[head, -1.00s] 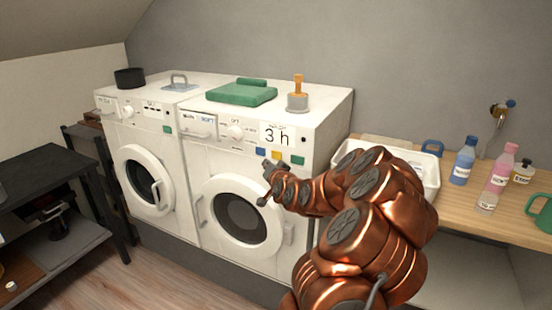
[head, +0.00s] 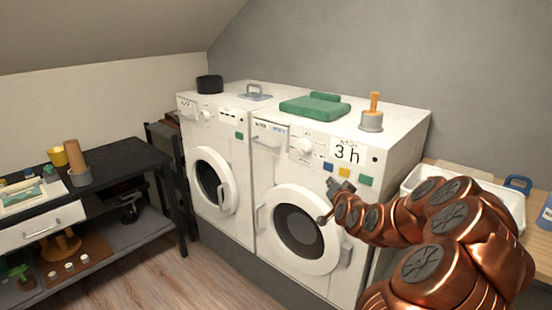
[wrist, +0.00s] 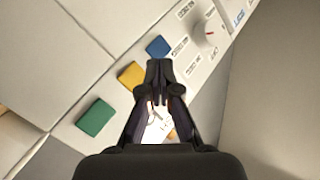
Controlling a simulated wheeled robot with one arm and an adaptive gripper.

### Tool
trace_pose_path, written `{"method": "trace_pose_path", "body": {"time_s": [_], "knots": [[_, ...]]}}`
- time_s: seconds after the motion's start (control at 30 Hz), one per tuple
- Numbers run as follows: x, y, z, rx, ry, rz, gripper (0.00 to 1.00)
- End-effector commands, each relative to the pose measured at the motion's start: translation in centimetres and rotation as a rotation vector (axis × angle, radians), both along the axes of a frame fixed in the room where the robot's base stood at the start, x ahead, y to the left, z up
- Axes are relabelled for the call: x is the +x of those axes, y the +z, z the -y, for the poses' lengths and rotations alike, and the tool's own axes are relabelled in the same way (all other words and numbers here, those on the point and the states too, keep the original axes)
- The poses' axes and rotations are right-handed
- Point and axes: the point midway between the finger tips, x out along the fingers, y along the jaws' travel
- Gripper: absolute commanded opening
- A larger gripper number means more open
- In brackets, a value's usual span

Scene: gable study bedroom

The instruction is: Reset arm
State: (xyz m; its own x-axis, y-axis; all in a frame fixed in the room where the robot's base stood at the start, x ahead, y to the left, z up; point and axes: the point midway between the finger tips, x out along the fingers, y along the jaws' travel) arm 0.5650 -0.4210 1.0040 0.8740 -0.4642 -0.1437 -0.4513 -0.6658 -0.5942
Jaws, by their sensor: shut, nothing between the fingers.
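My gripper (head: 336,190) is in front of the right-hand washing machine (head: 262,178), near its control panel, at the end of my copper-coloured arm. In the wrist view my gripper (wrist: 158,70) has its dark fingertips together, with nothing between them. Beyond the fingertips are a blue button (wrist: 158,47), a yellow button (wrist: 131,75) and a green button (wrist: 95,117). The fingers appear near the blue button, but I cannot tell whether they touch the panel. The display reading "3 h" (head: 347,151) shows above the buttons in the head view.
A second washing machine (head: 214,135) stands to the left. A white tray (head: 515,197) is right, behind my arm. A black table (head: 130,160) is left; the floor (head: 190,285) between is clear.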

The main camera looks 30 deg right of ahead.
Motion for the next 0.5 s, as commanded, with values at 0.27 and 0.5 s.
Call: {"method": "trace_pose_path", "body": {"time_s": [0.27,0.5], "knots": [[0.5,0.0,-1.4,0.002,0.031,-0.025,0.0],[2.4,-0.4,-12.6,0.006,0.264,-0.256,0.0]]}}
